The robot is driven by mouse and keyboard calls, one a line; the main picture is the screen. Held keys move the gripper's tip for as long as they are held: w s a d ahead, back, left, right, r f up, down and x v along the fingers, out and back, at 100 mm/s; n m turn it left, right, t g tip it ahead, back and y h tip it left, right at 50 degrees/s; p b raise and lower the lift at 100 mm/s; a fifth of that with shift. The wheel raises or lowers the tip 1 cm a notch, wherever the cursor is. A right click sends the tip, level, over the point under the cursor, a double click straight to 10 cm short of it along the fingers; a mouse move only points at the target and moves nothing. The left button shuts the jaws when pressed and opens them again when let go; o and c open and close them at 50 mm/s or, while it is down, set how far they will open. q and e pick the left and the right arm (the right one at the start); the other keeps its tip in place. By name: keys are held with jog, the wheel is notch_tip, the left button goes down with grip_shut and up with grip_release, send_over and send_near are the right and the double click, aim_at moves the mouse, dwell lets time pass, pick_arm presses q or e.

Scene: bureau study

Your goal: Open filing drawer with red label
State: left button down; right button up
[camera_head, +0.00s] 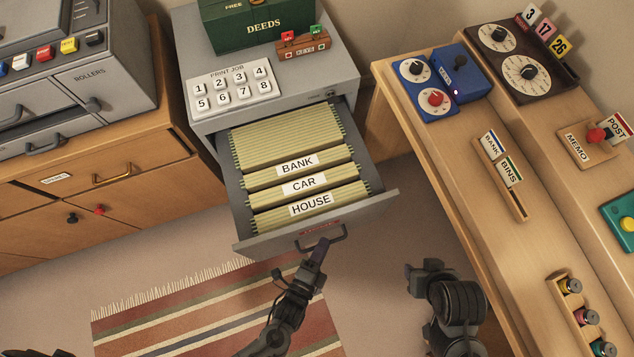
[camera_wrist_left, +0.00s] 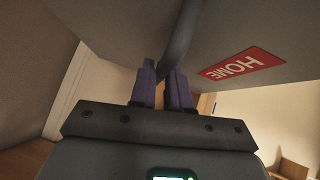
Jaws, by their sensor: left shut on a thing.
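The filing drawer (camera_head: 244,222) of the grey cabinet (camera_head: 196,112) stands pulled out. Inside are hanging files tabbed BANK, CAR and HOUSE. Its front carries a red label, which reads HOME in the left wrist view (camera_wrist_left: 243,64). My left gripper (camera_head: 318,249) is at the drawer's dark handle (camera_head: 337,234). In the left wrist view its two purple fingers (camera_wrist_left: 163,88) are shut on the handle bar (camera_wrist_left: 181,38). My right gripper (camera_head: 428,272) is at the lower right, apart from the drawer; its fingers do not show clearly.
A wooden desk (camera_head: 465,195) with dials and card holders runs along the right. A wooden cabinet (camera_head: 150,190) with a grey machine stands at left. A striped rug (camera_head: 200,310) lies on the floor. A green DEEDS box (camera_head: 262,22) sits on the cabinet.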

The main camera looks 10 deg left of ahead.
pick_arm(q)
jog(key=shift+s+d, duration=0.1)
jog(key=shift+s, duration=0.1)
jog(key=c, duration=1.2)
grip_release()
jog(key=shift+o, duration=0.2)
jog(key=p+v, duration=0.1)
jog(key=v, duration=1)
jog(key=shift+p, duration=0.35)
